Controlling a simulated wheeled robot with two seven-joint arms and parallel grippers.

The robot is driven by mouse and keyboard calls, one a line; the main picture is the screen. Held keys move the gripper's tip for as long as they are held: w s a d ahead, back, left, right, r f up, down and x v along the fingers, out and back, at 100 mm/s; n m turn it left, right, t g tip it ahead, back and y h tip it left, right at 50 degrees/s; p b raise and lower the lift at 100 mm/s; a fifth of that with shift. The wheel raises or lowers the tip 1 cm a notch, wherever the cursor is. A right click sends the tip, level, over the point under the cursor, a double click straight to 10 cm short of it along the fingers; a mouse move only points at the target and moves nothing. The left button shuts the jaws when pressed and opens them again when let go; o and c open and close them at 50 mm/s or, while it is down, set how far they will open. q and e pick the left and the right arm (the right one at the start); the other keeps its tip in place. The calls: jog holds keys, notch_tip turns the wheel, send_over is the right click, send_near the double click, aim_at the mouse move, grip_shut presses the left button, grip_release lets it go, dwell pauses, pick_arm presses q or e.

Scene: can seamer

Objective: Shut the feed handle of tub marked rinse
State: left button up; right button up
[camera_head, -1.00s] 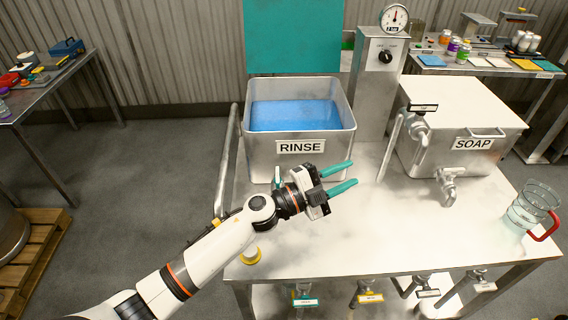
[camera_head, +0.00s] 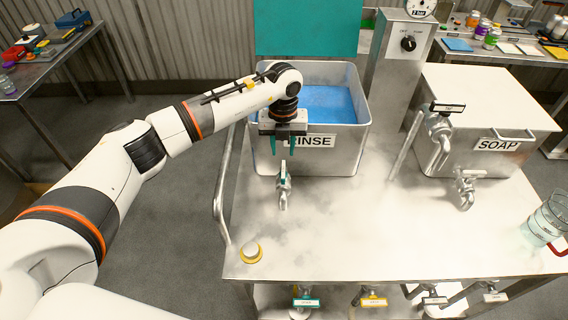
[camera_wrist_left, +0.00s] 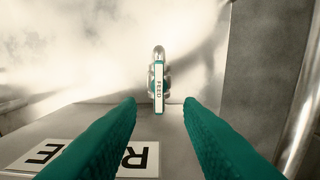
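The rinse tub (camera_head: 345,150) is an open steel box of blue liquid on the steel table, its RINSE label partly hidden by my left gripper. Its feed tap (camera_head: 284,190) sticks out at the lower left of the tub's front. In the left wrist view the feed handle (camera_wrist_left: 159,88) is a narrow teal-edged lever with a white FEED label, pointing toward the tub. My left gripper (camera_head: 283,152) points down in front of the tub, above the tap. Its teal fingers are apart and empty, with the handle beyond and between them (camera_wrist_left: 160,105). My right gripper is not in view.
The soap tub (camera_head: 475,115) with its own tap stands to the right, and a glass jug (camera_head: 545,222) is at the right edge. A yellow-ringed button (camera_head: 251,252) sits at the front left. A bent rail (camera_head: 222,190) runs along the table's left side.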

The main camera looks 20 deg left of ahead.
aim_at(283, 169)
pick_arm(q)
notch_tip(283, 169, down, 8)
jog(key=shift+w+f+p, duration=0.1)
jog(key=shift+f+p, duration=0.1)
jog(key=shift+p, duration=0.35)
grip_shut()
